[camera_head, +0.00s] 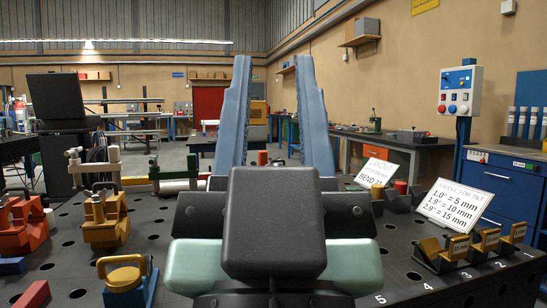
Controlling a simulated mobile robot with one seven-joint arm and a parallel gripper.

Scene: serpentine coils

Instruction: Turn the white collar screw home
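Two long blue uprights with ribbed inner edges look like my gripper's fingers (276,62). A black block and pale green parts, apparently mine, hide the table centre.
Orange clamps (105,225) and a yellow-capped blue piece (125,275) stand at the left. A tilt sign (455,205) and a row of gold-and-black blocks (452,250) are at the right. A green-topped stand (175,173) is behind. Bare perforated table shows between them.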

